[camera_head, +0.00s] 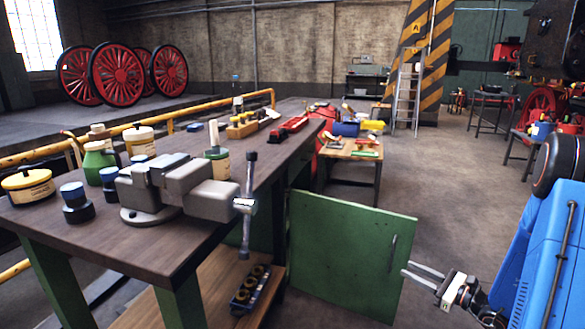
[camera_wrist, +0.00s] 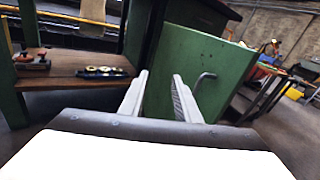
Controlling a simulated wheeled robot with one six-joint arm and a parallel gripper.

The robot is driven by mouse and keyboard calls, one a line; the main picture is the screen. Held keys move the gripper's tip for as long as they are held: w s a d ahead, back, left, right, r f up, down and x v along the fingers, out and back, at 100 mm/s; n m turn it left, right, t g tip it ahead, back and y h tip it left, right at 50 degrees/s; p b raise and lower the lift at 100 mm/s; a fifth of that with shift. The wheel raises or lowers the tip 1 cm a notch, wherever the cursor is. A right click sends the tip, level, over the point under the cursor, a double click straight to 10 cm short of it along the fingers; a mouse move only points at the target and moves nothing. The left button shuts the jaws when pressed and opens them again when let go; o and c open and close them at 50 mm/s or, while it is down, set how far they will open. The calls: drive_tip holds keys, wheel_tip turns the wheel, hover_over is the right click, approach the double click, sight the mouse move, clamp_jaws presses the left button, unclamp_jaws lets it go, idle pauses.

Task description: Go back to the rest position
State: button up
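My gripper (camera_head: 424,278) is at the lower right of the head view, in front of the green cabinet door (camera_head: 345,255). Its two fingers are apart with nothing between them. In the wrist view, my gripper (camera_wrist: 160,95) points toward the green door (camera_wrist: 190,75), with the fingers spread and empty. The door stands open under the workbench and has a grey handle (camera_head: 393,253). The handle also shows in the wrist view (camera_wrist: 204,80), just beyond the right fingertip. The fingers appear apart from the handle.
A workbench (camera_head: 130,237) with a vise (camera_head: 180,188), jars and tins fills the left. Its lower shelf (camera_wrist: 75,85) holds a dark tray of round parts (camera_head: 250,288). A blue machine (camera_head: 545,250) stands close on the right. The floor (camera_head: 440,180) beyond the door is clear.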

drive_tip(key=s+a+r+n+g, duration=0.5)
drive_tip(key=s+a+n+g, duration=0.1)
drive_tip(key=s+a+n, duration=0.3)
drive_tip(key=s+a+r+n+g, duration=0.6)
drive_tip(key=s+a, duration=0.3)
drive_tip(key=a, duration=0.2)
drive_tip(key=s+d+r+n+t+h, duration=0.1)
drive_tip(key=s+d+r+n+h, duration=0.2)
drive_tip(key=s+n+h, duration=0.2)
drive_tip(key=s+d+r+n+t+h, duration=0.2)
drive_tip(key=s+n+h, duration=0.4)
drive_tip(key=s, duration=0.5)
drive_tip(key=shift+d+r, duration=0.75)
drive_tip(key=shift+d, duration=0.25)
